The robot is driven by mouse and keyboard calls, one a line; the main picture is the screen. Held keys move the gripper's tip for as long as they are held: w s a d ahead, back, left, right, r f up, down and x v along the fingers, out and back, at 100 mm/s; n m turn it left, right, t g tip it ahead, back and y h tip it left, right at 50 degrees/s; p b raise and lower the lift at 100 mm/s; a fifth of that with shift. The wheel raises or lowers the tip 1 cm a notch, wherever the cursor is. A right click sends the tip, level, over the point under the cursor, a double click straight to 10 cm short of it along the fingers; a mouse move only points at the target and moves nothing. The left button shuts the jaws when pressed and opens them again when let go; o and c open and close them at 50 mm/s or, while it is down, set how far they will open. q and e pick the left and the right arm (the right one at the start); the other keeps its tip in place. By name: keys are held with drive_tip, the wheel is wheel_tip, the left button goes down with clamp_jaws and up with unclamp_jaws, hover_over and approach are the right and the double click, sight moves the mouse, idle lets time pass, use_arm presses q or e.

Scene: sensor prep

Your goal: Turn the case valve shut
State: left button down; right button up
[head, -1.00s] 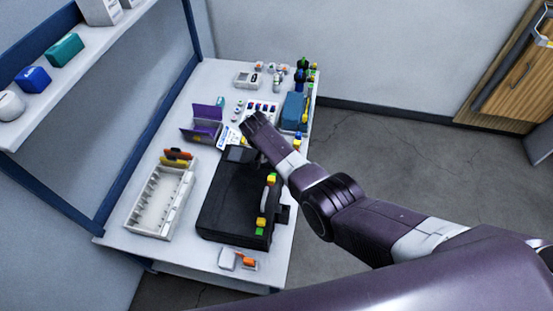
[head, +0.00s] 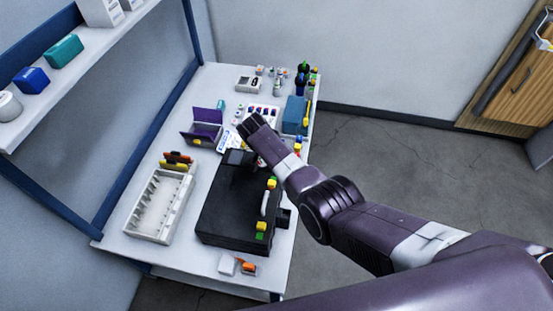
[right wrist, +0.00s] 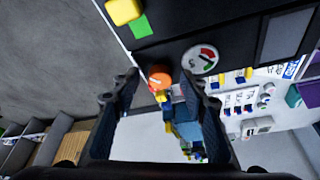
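The black case (head: 222,215) lies on the white table in the head view, with a grey handle and yellow and green latches along its right edge. In the right wrist view, the case (right wrist: 160,22) fills the top. A round orange knob (right wrist: 157,80), which looks like the valve, sits at its edge beside a round gauge (right wrist: 201,58). My right gripper (right wrist: 160,76) is open, its fingertips apart on either side of the knob in that view; I cannot tell whether they touch it. In the head view the wrist and arm largely hide it. My left gripper is out of view.
A white slotted tray (head: 143,236) stands left of the case. A purple box (head: 206,121) and a blue case (head: 294,115) lie farther back among several small items. A small orange-and-white item (head: 248,268) lies at the front edge. Shelves stand at left.

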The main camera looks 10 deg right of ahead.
drive_tip(key=shift+r, duration=0.15)
wheel_tip(320, 180, up, 10)
idle(0.7)
drive_tip(key=shift+a+f, duration=0.1)
drive_tip(key=shift+f, duration=0.1)
